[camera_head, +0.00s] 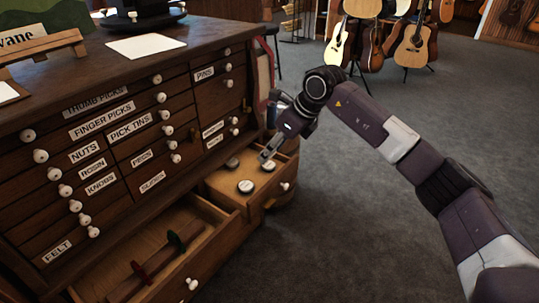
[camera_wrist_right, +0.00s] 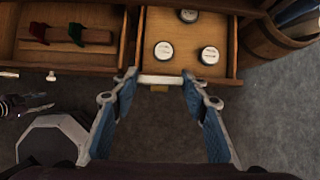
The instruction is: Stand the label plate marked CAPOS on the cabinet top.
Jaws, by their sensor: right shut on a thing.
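My right gripper (camera_head: 267,156) is over the open right-hand drawer. In the right wrist view its blue-padded fingers (camera_wrist_right: 160,79) are shut on a thin white plate (camera_wrist_right: 160,80), seen edge-on with a tan bit under it. Its lettering does not show, so I cannot read CAPOS on it. The cabinet top (camera_head: 215,32) is dark wood, to the left of and above the gripper. A dark and silver part at the left edge of the wrist view looks like my left gripper (camera_wrist_right: 35,106); its jaws are too small to judge.
The right-hand drawer (camera_wrist_right: 146,35) holds three round tins (camera_wrist_right: 163,51). Another open drawer (camera_head: 120,279) holds a red and a green piece. A white sheet (camera_head: 146,46), a wooden stand (camera_head: 45,47) and a dark base (camera_head: 140,20) occupy parts of the top. Guitars (camera_head: 413,45) stand far back.

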